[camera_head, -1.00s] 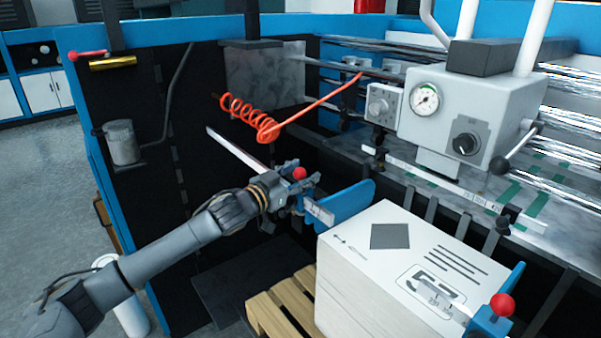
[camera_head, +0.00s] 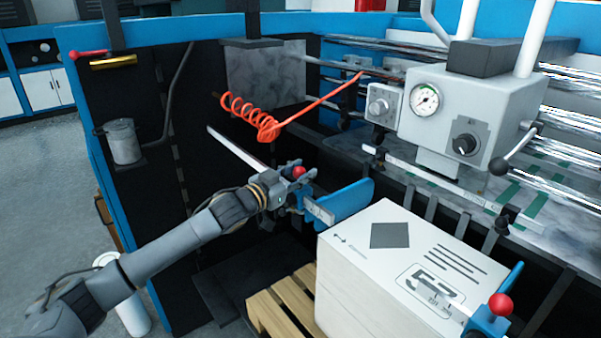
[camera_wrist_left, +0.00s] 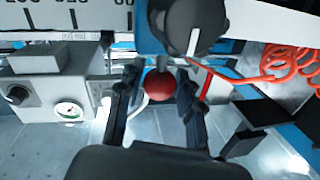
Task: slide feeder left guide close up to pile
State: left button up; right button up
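The paper pile (camera_head: 385,240), white with a dark square and print on top, sits on a wooden pallet. The left guide has a blue plate (camera_head: 347,203), a scale bar and a red ball knob (camera_head: 298,172). The plate stands at the pile's far left side, with a narrow dark gap between them. My left gripper (camera_head: 299,178) is at the knob. In the left wrist view its fingers flank the red knob (camera_wrist_left: 160,85) closely and seem closed on it; contact is partly hidden. My right gripper is not in view.
A second guide with a red knob (camera_head: 501,305) stands at the pile's right. A grey control box (camera_head: 465,115) with a gauge hangs behind the pile. A coiled orange hose (camera_head: 255,120) is above my left gripper. The pallet (camera_head: 285,305) shows at the pile's left.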

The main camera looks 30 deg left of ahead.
pick_arm(q)
jog(key=shift+o, duration=0.7)
jog(key=shift+s, duration=0.1)
jog(key=shift+s+a+f, duration=0.15)
jog(key=shift+s+a, duration=0.05)
jog(key=shift+s, duration=0.4)
jog(key=s+a, duration=0.2)
jog(key=s, duration=0.8)
jog(key=shift+s, duration=0.2)
